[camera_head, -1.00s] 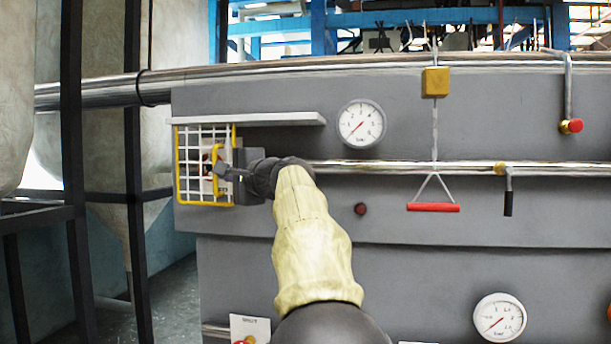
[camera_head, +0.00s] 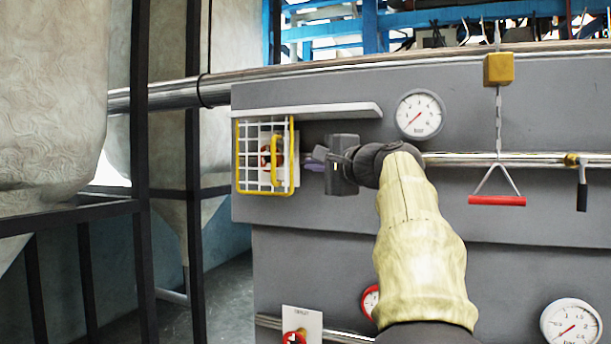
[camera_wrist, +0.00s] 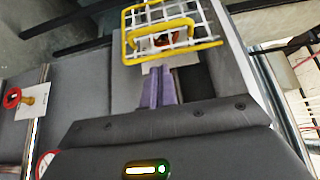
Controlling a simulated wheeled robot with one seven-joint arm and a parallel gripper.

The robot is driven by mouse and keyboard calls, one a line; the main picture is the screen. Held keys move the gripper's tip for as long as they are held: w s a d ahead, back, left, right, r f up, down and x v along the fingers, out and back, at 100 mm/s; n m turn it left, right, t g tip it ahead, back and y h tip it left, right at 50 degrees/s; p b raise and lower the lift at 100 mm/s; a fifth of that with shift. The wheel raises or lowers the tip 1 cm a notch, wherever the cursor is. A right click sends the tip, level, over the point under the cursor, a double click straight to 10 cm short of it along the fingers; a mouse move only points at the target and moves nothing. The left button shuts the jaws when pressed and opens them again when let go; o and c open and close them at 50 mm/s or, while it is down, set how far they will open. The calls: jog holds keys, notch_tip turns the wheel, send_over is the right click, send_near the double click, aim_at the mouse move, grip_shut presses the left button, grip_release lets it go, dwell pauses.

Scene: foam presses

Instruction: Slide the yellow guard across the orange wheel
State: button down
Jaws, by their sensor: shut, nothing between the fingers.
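The yellow guard (camera_head: 292,170), a yellow frame with white wire mesh and a yellow bar handle (camera_head: 274,160), hangs under a grey ledge at the panel's left end. It also shows at the top of the wrist view (camera_wrist: 129,40). Behind its mesh is a small orange-red part (camera_head: 266,158), apparently the orange wheel, on a pale plate; the mesh and handle partly hide it. My gripper (camera_head: 312,159) is just right of the guard, apart from the handle. Its purple fingers (camera_wrist: 158,88) are together and empty, pointing toward the guard in the wrist view.
The grey ledge (camera_head: 340,110) runs above the guard and my gripper. A gauge (camera_head: 420,114), a red pull handle (camera_head: 497,200) and a black-handled lever (camera_head: 582,196) are to the right. A red knob on a white plate (camera_head: 303,318) is below. Dark frame posts (camera_head: 194,150) stand left.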

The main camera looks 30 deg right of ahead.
jog(key=s+d+b, duration=0.1)
jog(key=s+b, duration=0.1)
jog(key=s, duration=0.3)
jog(key=w+a+f+n+g, duration=0.1)
jog(key=w+a+f+g, duration=0.1)
jog(key=f, duration=0.7)
jog(key=w+a+f+g, duration=0.2)
jog(key=f, duration=0.7)
jog(key=w+a+f+n+g, duration=0.1)
jog(key=w+a+f+g, duration=0.15)
jog(key=f, duration=0.55)
jog(key=s+a+f+n+g, duration=0.3)
jog(key=a+f, duration=0.2)
jog(key=f, duration=0.6)
jog(key=s+a+f+n+g, duration=0.35)
jog(key=a+f, duration=0.25)
jog(key=f, duration=0.5)
jog(key=s+a+f+n+g, duration=0.1)
jog(key=s+a+f+n, duration=0.2)
jog(key=s+f, duration=0.3)
jog(key=s+a+f+n+g+h, duration=0.1)
jog(key=s+a+f+n, duration=0.2)
jog(key=s+f+n, duration=0.2)
notch_tip(320, 180, down, 2)
jog(key=s, duration=0.3)
jog(key=shift+a+h+b, duration=0.25)
jog(key=shift+h+b, duration=0.05)
jog(key=shift+n, duration=0.25)
